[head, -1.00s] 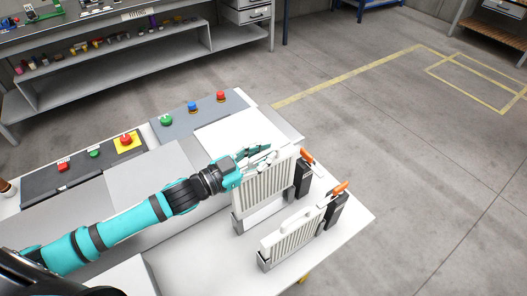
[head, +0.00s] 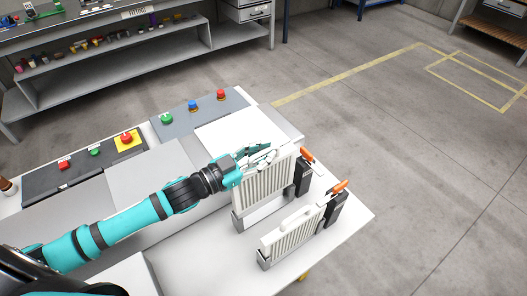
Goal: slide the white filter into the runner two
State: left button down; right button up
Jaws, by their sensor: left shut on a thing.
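A white ribbed filter (head: 264,188) stands upright at the rear runner (head: 262,216), a grey channel on the white table. Its lower edge sits above the channel's base; whether it is inside the channel I cannot tell. My left gripper (head: 262,157) is shut on the filter's top edge. A second white ribbed filter (head: 291,240) with a handle on top sits low in the front runner (head: 264,263). Each runner has a black clamp with an orange handle at its right end, the rear clamp (head: 304,178) and the front clamp (head: 336,209). My right gripper is not in view.
The white table (head: 205,262) has bare room left of the runners. Behind stands a panel with green, blue and red buttons (head: 193,107). Another button panel (head: 95,163) is at the left. A shelf bench (head: 110,85) stands at the back; open floor lies to the right.

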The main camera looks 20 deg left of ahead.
aim_at(264, 176)
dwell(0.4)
pick_arm(q)
jog(key=shift+p, duration=0.4)
dwell(0.4)
jog(key=shift+f+b, duration=0.5)
jog(key=shift+f, duration=0.15)
jog(key=shift+f+b, duration=1.05)
jog(key=shift+f, duration=0.55)
jog(key=shift+f+b, duration=1.7)
jog(key=shift+f, duration=0.8)
jog(key=c, duration=1.3)
grip_release()
jog(key=shift+o, duration=0.2)
